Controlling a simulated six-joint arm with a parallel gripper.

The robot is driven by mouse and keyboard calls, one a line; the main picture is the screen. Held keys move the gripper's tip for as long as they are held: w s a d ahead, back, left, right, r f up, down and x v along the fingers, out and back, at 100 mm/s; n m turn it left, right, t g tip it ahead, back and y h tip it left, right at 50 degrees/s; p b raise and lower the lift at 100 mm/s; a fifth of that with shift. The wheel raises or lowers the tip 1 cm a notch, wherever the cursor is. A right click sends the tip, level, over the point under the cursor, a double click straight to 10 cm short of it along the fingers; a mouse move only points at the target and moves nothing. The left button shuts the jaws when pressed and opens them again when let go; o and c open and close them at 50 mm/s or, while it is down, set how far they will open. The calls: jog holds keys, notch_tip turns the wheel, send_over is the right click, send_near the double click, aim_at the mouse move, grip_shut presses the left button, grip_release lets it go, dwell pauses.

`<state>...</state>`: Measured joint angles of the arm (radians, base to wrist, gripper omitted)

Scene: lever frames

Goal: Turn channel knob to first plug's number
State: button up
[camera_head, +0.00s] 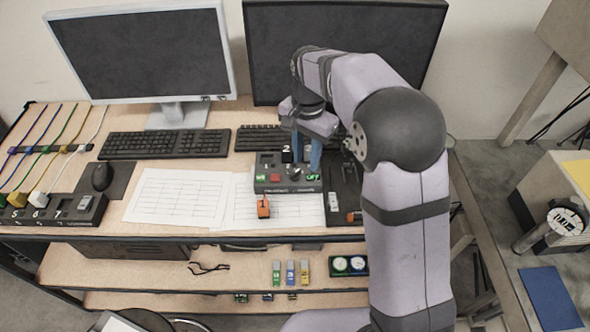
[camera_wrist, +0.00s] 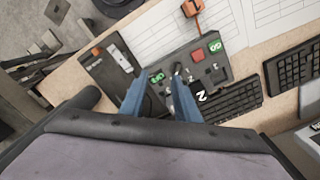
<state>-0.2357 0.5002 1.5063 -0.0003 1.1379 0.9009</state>
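The control box (camera_head: 262,186) stands on the desk, with a display reading 2 (camera_head: 287,156), a red button, green labels and a small dark knob (camera_head: 295,173). My gripper (camera_head: 306,165) is above the box, its two blue fingers apart with nothing seen between them. In the wrist view, the fingers of my gripper (camera_wrist: 156,82) point at the box (camera_wrist: 206,72); the knob (camera_wrist: 178,70) shows near the right fingertip. I cannot tell if they touch. At the left, a dark socket strip (camera_head: 52,217) shows 5, 6 and 7, with yellow and white plugs (camera_head: 38,199) at it.
Two monitors (camera_head: 145,55) and two keyboards (camera_head: 165,144) stand behind. Paper sheets (camera_head: 178,197) and an orange-headed item (camera_head: 263,207) lie in front of the box. Coloured cables run at the far left.

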aim_at(295, 172)
jog(key=shift+w+a+f+m, duration=0.2)
jog(key=shift+w+a+m, duration=0.5)
jog(key=shift+w+a, duration=0.65)
jog(key=shift+f+p, duration=1.15)
jog(key=shift+f, duration=2.5)
grip_shut()
